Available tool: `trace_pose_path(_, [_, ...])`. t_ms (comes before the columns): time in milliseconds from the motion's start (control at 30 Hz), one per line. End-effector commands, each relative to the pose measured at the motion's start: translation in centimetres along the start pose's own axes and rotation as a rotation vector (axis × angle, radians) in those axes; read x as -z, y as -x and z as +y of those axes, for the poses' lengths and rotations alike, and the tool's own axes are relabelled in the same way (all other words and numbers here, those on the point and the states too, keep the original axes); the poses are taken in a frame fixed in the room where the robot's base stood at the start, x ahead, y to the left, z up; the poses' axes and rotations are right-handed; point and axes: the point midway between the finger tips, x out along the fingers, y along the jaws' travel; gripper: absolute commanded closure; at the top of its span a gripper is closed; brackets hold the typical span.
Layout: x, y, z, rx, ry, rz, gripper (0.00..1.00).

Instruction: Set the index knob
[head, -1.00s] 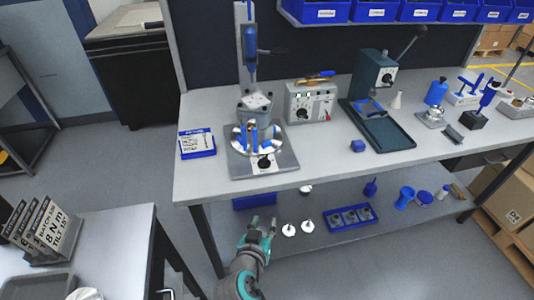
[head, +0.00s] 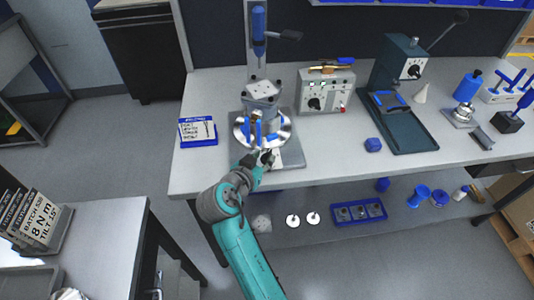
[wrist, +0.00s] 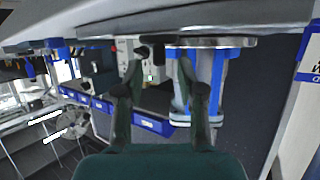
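The index knob (head: 267,157) is a small dark knob on a pale plate at the front of the round fixture (head: 283,133), partly hidden by my gripper. The fixture has a silver disc, blue posts and a grey block on top. My gripper (head: 258,163) is at the fixture's front edge, close beside the knob. In the wrist view, its two dark fingers (wrist: 163,53) stand apart, with the fixture's disc and blue posts (wrist: 217,75) just right of them. A small dark shape shows between the fingertips; I cannot tell whether it is the knob or whether they touch it.
A blue-framed card (head: 198,131) stands left of the fixture. A control box with a dial (head: 326,93) stands behind right. A side table with signs (head: 40,222) is at lower left.

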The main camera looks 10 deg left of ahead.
Motion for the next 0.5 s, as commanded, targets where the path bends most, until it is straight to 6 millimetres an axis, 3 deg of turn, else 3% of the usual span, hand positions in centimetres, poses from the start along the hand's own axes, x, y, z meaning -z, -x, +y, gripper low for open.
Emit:
trace_pose_path(200, [0.0,-2.6,0.0,0.000,0.000,0.000,0.61])
trace_pose_path(500, [0.0,-3.4,0.0,0.001,0.000,0.000,0.61])
